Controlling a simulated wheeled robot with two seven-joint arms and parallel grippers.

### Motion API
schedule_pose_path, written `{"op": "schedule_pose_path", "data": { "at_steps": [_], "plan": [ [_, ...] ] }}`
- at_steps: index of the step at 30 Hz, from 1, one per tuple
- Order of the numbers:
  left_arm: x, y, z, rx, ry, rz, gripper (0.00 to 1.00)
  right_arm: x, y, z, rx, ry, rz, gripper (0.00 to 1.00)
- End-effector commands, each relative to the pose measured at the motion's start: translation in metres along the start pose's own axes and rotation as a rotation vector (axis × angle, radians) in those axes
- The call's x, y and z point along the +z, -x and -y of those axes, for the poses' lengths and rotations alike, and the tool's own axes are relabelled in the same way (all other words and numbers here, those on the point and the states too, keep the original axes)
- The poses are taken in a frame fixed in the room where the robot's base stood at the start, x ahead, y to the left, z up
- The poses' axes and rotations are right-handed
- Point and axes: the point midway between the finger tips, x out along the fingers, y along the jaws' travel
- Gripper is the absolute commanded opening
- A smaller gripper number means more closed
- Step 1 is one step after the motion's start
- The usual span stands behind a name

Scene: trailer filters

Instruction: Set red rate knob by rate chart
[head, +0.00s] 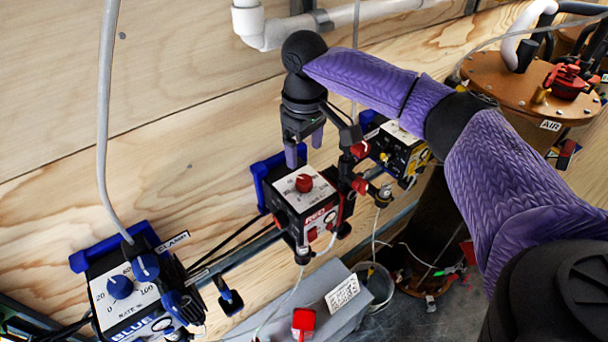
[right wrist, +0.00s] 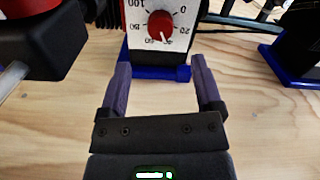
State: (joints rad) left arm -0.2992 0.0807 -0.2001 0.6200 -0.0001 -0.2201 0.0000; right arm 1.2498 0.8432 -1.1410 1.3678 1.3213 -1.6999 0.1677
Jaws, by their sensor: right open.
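The red rate knob (head: 304,183) sits on the white dial face of the red-labelled pump box (head: 318,216) in the middle of the head view. It also shows at the top of the right wrist view (right wrist: 160,25), where its white mark points down, toward the 40 to 60 side; the exact value is hard to read. My right gripper (head: 303,147) is open and empty, its purple fingers above and behind the knob, apart from it. A white card with small print (head: 342,292) lies on the grey case; I cannot tell if it is the rate chart. My left gripper is not in view.
A blue-labelled pump box (head: 130,290) with a blue knob is at lower left, a yellow-marked one (head: 398,147) behind right. Red fittings (head: 360,150) stand close beside my right gripper. A copper tank (head: 535,85) is at upper right. The plywood wall is bare at left.

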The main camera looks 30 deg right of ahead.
Motion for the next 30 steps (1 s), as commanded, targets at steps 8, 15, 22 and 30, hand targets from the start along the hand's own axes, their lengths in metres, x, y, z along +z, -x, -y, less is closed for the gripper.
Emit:
{"op": "schedule_pose_path", "data": {
  "at_steps": [8, 15, 22, 30],
  "plan": [
    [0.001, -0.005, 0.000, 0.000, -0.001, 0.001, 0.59, 0.001, -0.063, 0.001, 0.000, 0.002, 0.003, 0.83],
    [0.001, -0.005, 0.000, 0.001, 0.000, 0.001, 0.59, 0.000, -0.076, 0.001, 0.001, 0.003, 0.001, 0.83],
    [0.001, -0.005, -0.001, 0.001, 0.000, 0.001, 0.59, 0.000, -0.076, 0.001, 0.001, 0.003, 0.001, 0.64],
    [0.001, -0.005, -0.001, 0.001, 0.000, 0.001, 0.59, 0.000, -0.076, 0.001, 0.001, 0.003, 0.000, 0.07]
  ]
}}
